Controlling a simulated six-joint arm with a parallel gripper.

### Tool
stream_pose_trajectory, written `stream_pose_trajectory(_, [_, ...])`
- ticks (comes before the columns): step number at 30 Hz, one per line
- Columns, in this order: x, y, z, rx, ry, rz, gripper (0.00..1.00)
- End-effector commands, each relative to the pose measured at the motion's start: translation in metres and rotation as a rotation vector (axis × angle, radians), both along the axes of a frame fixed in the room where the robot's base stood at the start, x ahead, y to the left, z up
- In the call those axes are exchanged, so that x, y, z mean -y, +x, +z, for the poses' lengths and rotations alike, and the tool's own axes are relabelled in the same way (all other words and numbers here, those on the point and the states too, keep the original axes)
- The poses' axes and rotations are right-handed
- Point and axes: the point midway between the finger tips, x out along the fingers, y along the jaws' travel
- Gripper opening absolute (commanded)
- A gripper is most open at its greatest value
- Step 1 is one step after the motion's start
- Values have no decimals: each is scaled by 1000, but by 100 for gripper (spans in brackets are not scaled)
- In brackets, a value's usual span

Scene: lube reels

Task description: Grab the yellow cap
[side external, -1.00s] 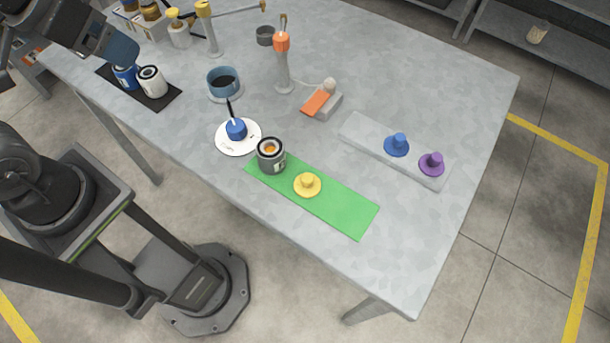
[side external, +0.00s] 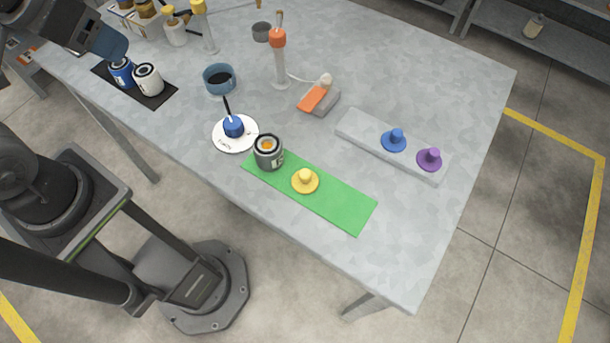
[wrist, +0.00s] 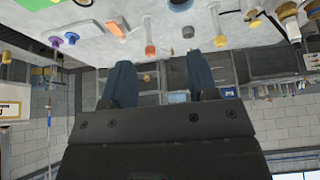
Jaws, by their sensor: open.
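The yellow cap (side external: 305,180) sits flat, knob up, on the green mat (side external: 340,209) near the table's front edge. In the side view my gripper (side external: 113,46) is at the upper left, above the black mat and far from the cap. Its blue fingers show there as one shape. In the wrist view my gripper (wrist: 160,72) has two blue fingers spread apart with nothing between them. The wrist view looks across the room, with a part of the green mat at its top left corner.
A grey can (side external: 268,152) stands beside the cap. A white disc (side external: 224,145) carries a blue item. A blue cap (side external: 393,140) and purple cap (side external: 429,159) rest on a grey strip. An orange-topped stand (side external: 280,65) rises behind. The front right table is clear.

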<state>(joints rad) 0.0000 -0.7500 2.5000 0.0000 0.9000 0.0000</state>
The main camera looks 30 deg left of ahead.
Motion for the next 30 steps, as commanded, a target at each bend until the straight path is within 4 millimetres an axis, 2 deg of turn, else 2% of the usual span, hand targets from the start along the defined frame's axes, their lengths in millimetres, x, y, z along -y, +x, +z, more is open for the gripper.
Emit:
stream_pose_trajectory(5, [2,3,1,-6,5,-19,54])
stream_pose_trajectory(8, [10,13,2,-35,26,-96,54])
stream_pose_trajectory(11, [27,31,3,-83,68,-243,54])
stream_pose_trajectory(17, [83,75,-11,-190,171,-627,54])
stream_pose_trajectory(21, [131,99,-35,-256,240,-900,54])
stream_pose_trajectory(27, [204,113,-84,-334,327,-1267,54])
stream_pose_trajectory(30, [230,113,-106,-361,357,-1402,54])
